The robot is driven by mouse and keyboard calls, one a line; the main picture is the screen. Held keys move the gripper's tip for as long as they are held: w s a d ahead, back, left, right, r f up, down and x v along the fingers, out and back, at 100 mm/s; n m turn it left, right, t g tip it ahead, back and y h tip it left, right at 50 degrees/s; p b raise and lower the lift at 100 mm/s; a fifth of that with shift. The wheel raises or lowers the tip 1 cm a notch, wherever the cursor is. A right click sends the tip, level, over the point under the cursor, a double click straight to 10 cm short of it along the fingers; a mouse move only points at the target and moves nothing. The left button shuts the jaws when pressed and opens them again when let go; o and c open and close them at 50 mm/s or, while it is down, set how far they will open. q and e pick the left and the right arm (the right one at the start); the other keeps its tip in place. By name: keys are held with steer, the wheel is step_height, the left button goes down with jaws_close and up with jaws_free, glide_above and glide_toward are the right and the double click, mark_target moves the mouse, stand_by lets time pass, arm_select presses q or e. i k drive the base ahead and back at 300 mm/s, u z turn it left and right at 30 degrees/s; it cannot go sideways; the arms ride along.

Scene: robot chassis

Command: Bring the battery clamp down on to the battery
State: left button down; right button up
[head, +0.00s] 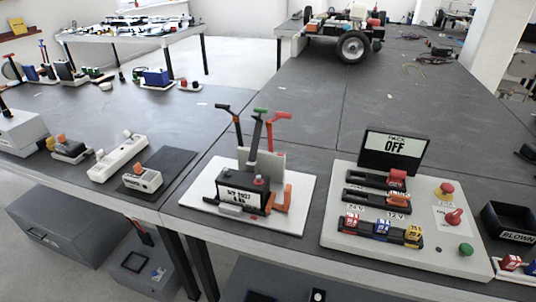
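The black battery (236,192), with a white printed label on its front and a red cap on top, stands on a white base plate (202,208) at the front middle table. An orange part (281,199), which looks like the battery clamp, stands at the battery's right side. I cannot tell whether it touches the battery. Neither of my grippers shows.
A white control panel (340,232) stands on the right, with coloured fuses, buttons and a black "PACK OFF" sign (393,152). A black "BLOWN" tray (508,220) is at the far right.

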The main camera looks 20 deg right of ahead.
mark_target(259, 123)
steer(key=z, duration=0.25)
steer(key=k, duration=0.25)
steer(key=u, duration=0.2)
steer(key=i, duration=0.9)
steer(key=z, duration=0.65)
